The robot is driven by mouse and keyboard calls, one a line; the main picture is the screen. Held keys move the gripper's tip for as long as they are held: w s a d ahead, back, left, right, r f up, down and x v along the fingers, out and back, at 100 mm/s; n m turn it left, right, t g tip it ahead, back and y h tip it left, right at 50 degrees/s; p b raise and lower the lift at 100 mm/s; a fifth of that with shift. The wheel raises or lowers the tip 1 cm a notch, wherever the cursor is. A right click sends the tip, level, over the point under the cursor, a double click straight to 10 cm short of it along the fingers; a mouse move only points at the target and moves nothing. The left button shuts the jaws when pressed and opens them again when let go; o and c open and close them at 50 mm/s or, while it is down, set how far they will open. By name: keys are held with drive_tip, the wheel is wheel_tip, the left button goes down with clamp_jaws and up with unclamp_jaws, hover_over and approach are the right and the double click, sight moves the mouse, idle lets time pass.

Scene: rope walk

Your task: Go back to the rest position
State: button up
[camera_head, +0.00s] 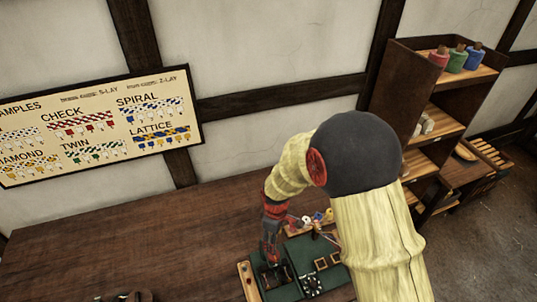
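My gripper (268,262) hangs at the end of my yellow-sleeved arm, low over a dark green board (292,252) on the wooden bench. The gripper points down at the left part of the board. Its fingertips are small and dark against the dark fittings there, so I cannot tell whether they are open, shut or touching anything. My arm hides the right part of the board.
The wooden bench (130,240) is mostly clear left of the board. Small coloured bobbins (318,216) stand behind the board. A shelf unit (432,110) with coloured spools stands at the right. A sample poster (95,125) hangs on the wall.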

drive_tip(key=s+d+r+m+t+b, duration=0.2)
drive_tip(key=s+d+r+m+b, duration=0.3)
drive_tip(key=s+b, duration=0.4)
drive_tip(key=s+d+r+m+t+b, duration=0.3)
drive_tip(key=s+d+r+m+b, duration=0.2)
drive_tip(key=b, duration=0.9)
drive_tip(key=s+d+m, duration=0.2)
drive_tip(key=s+d, duration=0.2)
drive_tip(key=s, duration=0.1)
drive_tip(key=shift+r+t+b, duration=0.3)
drive_tip(key=shift+r+b, duration=0.05)
drive_tip(key=shift+r, duration=0.05)
drive_tip(key=shift+c, duration=0.3)
